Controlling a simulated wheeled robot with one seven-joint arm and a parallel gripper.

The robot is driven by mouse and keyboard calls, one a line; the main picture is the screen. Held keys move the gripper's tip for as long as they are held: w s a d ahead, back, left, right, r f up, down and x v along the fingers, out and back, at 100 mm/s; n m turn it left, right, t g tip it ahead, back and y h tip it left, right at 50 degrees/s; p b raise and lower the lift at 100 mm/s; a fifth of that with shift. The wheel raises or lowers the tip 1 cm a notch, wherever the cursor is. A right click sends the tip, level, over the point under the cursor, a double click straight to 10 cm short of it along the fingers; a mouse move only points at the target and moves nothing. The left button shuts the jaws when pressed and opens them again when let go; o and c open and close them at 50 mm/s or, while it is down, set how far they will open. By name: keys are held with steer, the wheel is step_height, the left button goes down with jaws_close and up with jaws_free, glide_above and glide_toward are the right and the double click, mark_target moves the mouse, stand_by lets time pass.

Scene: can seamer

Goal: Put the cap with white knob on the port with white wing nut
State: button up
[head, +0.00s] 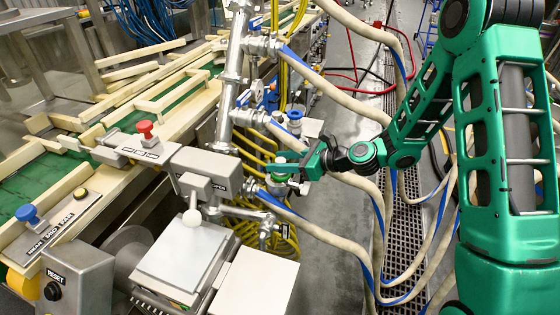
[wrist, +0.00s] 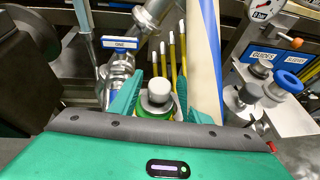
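My gripper (wrist: 162,92) has its two green fingers on either side of the cap with the white knob (wrist: 160,92). The fingers seem to press on the cap's sides, with the knob up toward the wrist camera and a green ring under it. In the head view the cap (head: 281,159) is small, at the tip of my gripper (head: 291,166), just right of the steel pipework. I cannot make out a white wing nut on any port. A steel pipe end (wrist: 150,14) shows just beyond the cap in the wrist view.
Steel pipework with valves (head: 235,80) stands left of my gripper. Thick hoses (head: 330,236) run past below and right. A seamer plate (head: 180,257) lies at the lower left.

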steer(key=shift+r, duration=0.15)
steer(key=shift+s+d+r, duration=0.1)
steer(key=shift+d, duration=0.1)
steer(key=v, duration=1.1)
steer(key=shift+s+d, duration=0.15)
steer(key=shift+s, duration=0.05)
steer(key=s+d+n+g+h, duration=0.2)
steer(key=s+d+n+h, duration=0.2)
steer(key=s+d+n, duration=0.3)
steer(key=s+d+n+g+h, duration=0.1)
steer(key=s+d+n+h, duration=0.35)
steer(key=d, duration=0.55)
steer(key=s+d+r+n+g+h, duration=0.1)
steer(key=s+d+r+n, duration=0.1)
steer(key=s+d, duration=0.4)
steer(key=s+d+r+n+g+h, duration=0.2)
steer(key=s+d+r, duration=0.3)
steer(key=s, duration=0.8)
steer(key=shift+s+d+n, duration=0.4)
steer(key=shift+d+n, duration=0.35)
steer(key=shift+d, duration=0.1)
